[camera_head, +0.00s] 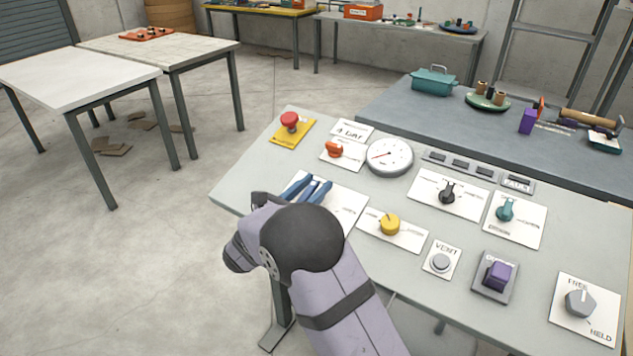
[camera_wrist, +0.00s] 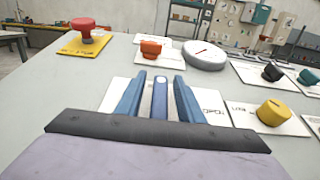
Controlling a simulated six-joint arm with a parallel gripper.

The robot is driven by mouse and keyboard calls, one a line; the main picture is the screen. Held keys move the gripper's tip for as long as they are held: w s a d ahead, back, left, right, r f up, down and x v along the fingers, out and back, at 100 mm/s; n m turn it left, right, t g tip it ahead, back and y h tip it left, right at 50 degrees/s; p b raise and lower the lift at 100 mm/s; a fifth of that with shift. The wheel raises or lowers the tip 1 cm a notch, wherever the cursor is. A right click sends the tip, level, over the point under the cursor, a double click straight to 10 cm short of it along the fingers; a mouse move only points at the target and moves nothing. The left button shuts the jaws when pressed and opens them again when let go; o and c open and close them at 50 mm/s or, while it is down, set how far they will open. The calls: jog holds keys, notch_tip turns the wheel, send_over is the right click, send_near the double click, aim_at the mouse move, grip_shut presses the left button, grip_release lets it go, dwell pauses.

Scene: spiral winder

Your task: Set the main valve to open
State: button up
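A blue lever (camera_wrist: 160,95), probably the main valve handle, stands on a white label plate (camera_wrist: 208,103) on the slanted grey panel. The plate's lettering is mostly covered; part of a word shows at its right edge. In the head view the plate (camera_head: 346,206) is partly behind my arm. My gripper (camera_wrist: 157,98) has two blue fingers, one on each side of the lever. Narrow gaps show between lever and fingers, so it is open around the lever. The lever points away from my wrist. Its base is hidden behind my gripper's dark palm.
Close by are an orange knob (camera_head: 334,149), a round gauge (camera_head: 389,157) and a yellow knob (camera_head: 390,224). A red button (camera_head: 289,121) stands at the panel's far left. Black (camera_head: 447,194) and teal (camera_head: 505,210) knobs and a purple switch (camera_head: 497,275) lie to the right.

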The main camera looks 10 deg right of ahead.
jog(key=shift+w+d, duration=0.45)
grip_shut()
